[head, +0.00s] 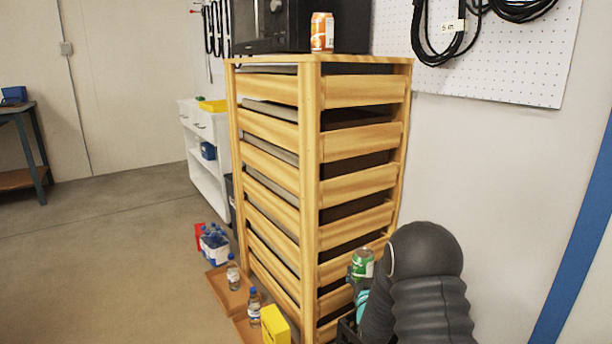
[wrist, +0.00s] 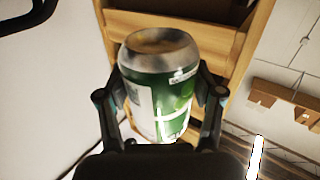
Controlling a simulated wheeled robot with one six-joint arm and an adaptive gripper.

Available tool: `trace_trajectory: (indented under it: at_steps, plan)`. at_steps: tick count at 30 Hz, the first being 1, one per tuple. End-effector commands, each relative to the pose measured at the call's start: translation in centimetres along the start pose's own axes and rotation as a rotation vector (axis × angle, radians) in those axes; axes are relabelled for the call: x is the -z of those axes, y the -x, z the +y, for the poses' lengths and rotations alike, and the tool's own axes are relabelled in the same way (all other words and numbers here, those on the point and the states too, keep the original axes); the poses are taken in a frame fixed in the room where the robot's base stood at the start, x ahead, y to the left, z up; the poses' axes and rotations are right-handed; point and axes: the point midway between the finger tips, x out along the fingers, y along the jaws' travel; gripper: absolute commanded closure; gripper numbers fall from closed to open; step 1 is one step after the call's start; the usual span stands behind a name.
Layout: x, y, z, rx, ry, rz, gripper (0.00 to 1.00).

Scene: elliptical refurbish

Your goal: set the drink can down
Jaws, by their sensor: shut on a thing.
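A green and white drink can (wrist: 160,88) sits between the two fingers of my gripper (wrist: 158,104) in the wrist view. The fingers press on it from both sides, so my gripper is shut on it. In the head view the green can (head: 363,263) shows in front of the wooden drawer unit's lower right part, roughly upright and slightly tilted. My gripper (head: 358,285) is partly hidden there behind my dark arm. An orange drink can (head: 322,32) stands upright on top of the wooden unit (head: 311,180), near its front corner.
A black microwave-like box (head: 272,25) takes up much of the unit's top. Bottles (head: 233,272) and a yellow box (head: 275,325) stand on low wooden trays (head: 217,280) at its left foot. A pegboard (head: 520,50) with hanging cables is on the right wall. Open floor lies left.

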Motion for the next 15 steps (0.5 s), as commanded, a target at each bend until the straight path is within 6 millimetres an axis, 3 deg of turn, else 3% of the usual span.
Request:
trace_trajectory:
  at_steps: [1, 6, 10, 15]
  plan:
    - [-2.3, 1.8, -0.1, 0.004, 0.000, -0.009, 0.92]
    - [-7.3, 7.5, -0.4, 0.017, -0.004, -0.007, 0.92]
    - [-9.4, 11.1, -0.5, 0.025, -0.010, -0.003, 0.92]
    - [-10.5, 13.6, -0.6, 0.030, -0.015, 0.003, 0.92]
